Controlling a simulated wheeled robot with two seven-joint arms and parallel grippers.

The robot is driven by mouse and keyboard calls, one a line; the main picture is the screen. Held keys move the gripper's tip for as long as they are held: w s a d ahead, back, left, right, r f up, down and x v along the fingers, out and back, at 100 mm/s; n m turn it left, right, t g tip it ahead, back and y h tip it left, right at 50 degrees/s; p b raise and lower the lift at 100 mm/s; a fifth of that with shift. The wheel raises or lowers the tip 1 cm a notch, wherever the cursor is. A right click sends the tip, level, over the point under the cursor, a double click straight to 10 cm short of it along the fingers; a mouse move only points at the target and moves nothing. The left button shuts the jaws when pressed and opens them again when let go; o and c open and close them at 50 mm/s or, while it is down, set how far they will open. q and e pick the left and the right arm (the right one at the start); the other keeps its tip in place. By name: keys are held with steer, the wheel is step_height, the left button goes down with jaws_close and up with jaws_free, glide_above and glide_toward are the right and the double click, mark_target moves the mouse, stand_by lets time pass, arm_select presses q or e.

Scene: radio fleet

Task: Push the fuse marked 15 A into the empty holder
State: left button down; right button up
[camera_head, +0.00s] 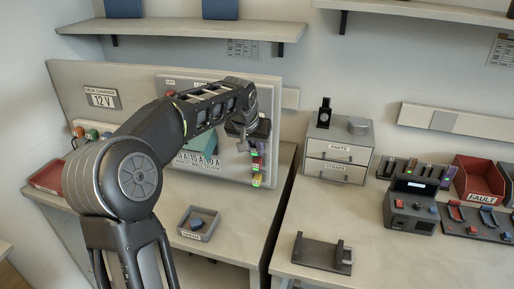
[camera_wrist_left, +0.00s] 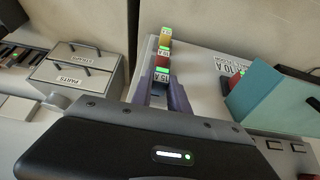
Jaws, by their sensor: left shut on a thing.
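My left gripper (camera_head: 243,143) is at the right part of the wall panel (camera_head: 227,84), beside a column of coloured fuses. In the left wrist view its two fingers (camera_wrist_left: 161,94) close around the near end of that column, at a 15 A label (camera_wrist_left: 160,77). It is shut on a fuse there, whose body is mostly hidden between the fingers. Beyond it are a red fuse (camera_wrist_left: 163,62) and a yellow fuse (camera_wrist_left: 166,37). A teal flap (camera_wrist_left: 263,97) stands out from the panel, with red showing behind it. I cannot make out the empty holder. My right gripper is not in view.
A small grey tray (camera_head: 211,233) with a blue piece is on the bench below. To the right are a drawer unit (camera_head: 338,158), a dark stand (camera_head: 318,252), a tester (camera_head: 411,207) and a red FAULT bin (camera_head: 480,180). A gap separates the two benches.

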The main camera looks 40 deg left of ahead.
arm_select(q)
steer(key=shift+s+d+f+b, duration=0.1)
steer(key=shift+s+d+b, duration=0.15)
steer(key=shift+s+b, duration=0.35)
stand_by(0.6)
steer(key=shift+s+d+b, duration=0.25)
steer(key=shift+s+b, duration=0.2)
steer(key=shift+s, duration=0.35)
steer(key=shift+s+d+b, duration=0.25)
steer(key=shift+s+b, duration=0.15)
steer(key=shift+s, duration=0.4)
steer(key=shift+d, duration=0.1)
steer(key=w+d+f+m, duration=0.1)
steer(key=d+f, duration=0.3)
steer(key=d, duration=0.4)
steer(key=w+d+f+m+h, duration=0.1)
steer(key=d+f, duration=0.3)
steer(key=d, duration=0.3)
steer(key=w+d+f+m+h, duration=0.1)
steer(key=d+f, duration=0.3)
steer(key=d, duration=0.4)
steer(key=shift+d+f+m, duration=0.3)
steer(key=shift+f+m, duration=0.05)
steer(key=shift+m, duration=0.05)
steer(key=shift+a, duration=0.1)
